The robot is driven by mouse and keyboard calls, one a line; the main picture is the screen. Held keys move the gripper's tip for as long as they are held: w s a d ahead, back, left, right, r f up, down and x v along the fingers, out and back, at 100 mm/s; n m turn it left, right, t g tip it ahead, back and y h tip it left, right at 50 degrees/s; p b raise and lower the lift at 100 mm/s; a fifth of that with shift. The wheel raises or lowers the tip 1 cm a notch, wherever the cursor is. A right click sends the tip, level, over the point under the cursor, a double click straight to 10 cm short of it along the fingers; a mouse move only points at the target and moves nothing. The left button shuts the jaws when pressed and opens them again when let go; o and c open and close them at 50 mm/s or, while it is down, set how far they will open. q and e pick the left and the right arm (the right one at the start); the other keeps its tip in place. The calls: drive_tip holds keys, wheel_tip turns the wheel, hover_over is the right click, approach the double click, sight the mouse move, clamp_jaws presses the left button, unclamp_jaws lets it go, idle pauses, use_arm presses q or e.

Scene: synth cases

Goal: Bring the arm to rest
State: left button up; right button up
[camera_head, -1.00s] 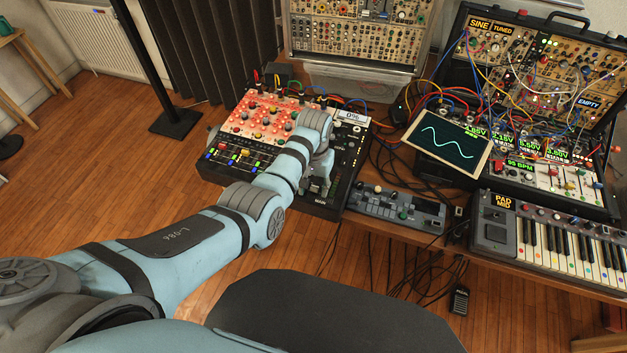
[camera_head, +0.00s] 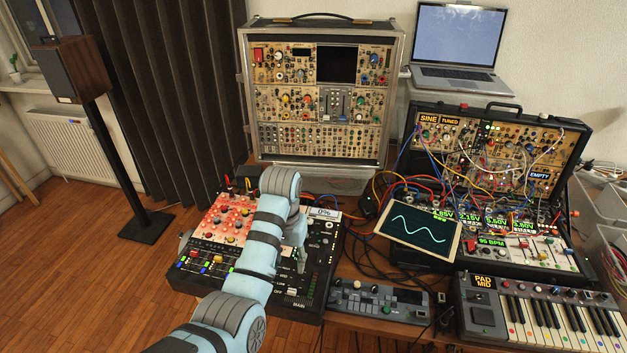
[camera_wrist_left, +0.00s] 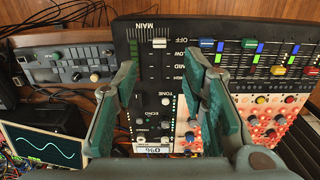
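My left arm comes in from the bottom of the head view and reaches over the black mixer (camera_head: 318,262). My left gripper (camera_head: 298,256) points down over the mixer's right part, largely hidden behind my wrist. In the left wrist view the gripper (camera_wrist_left: 164,62) has its two green-grey fingers spread wide apart, with nothing between them. The mixer's panel (camera_wrist_left: 150,90), with its MAIN fader, small knobs and 0% label, shows between and beyond the fingers. I cannot tell whether the fingertips touch it. My right gripper is not in view.
A small grey effects unit (camera_head: 378,302) sits right of the mixer. Further right are a tilted screen (camera_head: 418,229) with a sine wave, a patched modular case (camera_head: 497,150) and a keyboard (camera_head: 545,310). Loose cables lie between. A speaker stand (camera_head: 118,165) stands left; the floor there is clear.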

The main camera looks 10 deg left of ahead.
use_arm(q)
drive_tip(key=s+a+f+n+t, duration=0.1)
drive_tip(key=s+a+f, duration=0.3)
drive_tip(key=s+f, duration=0.2)
drive_tip(key=s+a+f+t, duration=0.1)
drive_tip(key=s+a+f, duration=0.2)
drive_tip(key=s+f, duration=0.3)
drive_tip(key=s+a+r+m+t, duration=0.1)
drive_tip(key=s+a+r, duration=0.1)
drive_tip(key=s, duration=0.6)
drive_tip(key=s+a+r+t, duration=0.1)
drive_tip(key=s+a+r, duration=0.1)
drive_tip(key=s, duration=0.7)
wheel_tip(320, 180, down, 20)
drive_tip(key=s+a+g+y, duration=0.1)
drive_tip(key=a+g, duration=0.1)
drive_tip(key=s+f, duration=1.3)
drive_tip(key=s, duration=0.1)
drive_tip(key=shift+g, duration=0.4)
drive_tip(key=shift+s+a, duration=0.1)
